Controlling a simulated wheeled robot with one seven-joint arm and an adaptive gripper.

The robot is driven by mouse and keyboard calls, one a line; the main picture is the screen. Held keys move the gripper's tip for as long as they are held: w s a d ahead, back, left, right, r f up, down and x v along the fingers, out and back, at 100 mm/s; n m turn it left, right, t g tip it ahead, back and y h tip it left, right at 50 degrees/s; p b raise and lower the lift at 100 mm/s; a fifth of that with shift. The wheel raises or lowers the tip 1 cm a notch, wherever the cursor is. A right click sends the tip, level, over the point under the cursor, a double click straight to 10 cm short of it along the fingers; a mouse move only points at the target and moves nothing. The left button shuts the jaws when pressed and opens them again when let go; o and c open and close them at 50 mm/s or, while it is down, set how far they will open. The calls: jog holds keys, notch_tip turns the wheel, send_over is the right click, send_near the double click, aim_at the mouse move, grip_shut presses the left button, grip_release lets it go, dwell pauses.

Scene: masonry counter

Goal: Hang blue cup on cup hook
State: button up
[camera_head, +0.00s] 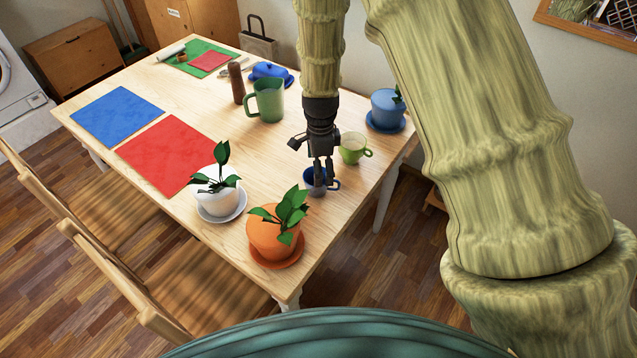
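The small blue cup (316,190) stands on the wooden table near its right edge, with its handle toward the right. My gripper (322,176) points straight down at the cup, its dark fingers at the cup's rim and partly covering it. I cannot tell whether the fingers are closed on the cup wall or apart. I see no cup hook in this view.
A green cup (352,150) stands close behind and right of my gripper. A blue pot (386,108), a green pitcher (268,100), an orange potted plant (272,238) and a white potted plant (216,190) stand around. The table (225,118) has clear wood left of my gripper.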

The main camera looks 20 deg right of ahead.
jog(key=f, duration=0.1)
jog(key=f+p, duration=0.1)
jog(key=f, duration=0.1)
jog(key=shift+a+f, duration=0.2)
jog(key=shift+a, duration=0.1)
jog(key=shift+f+p, duration=0.4)
jog(key=shift+f, duration=0.45)
jog(key=c, duration=1.3)
jog(key=shift+r, duration=0.1)
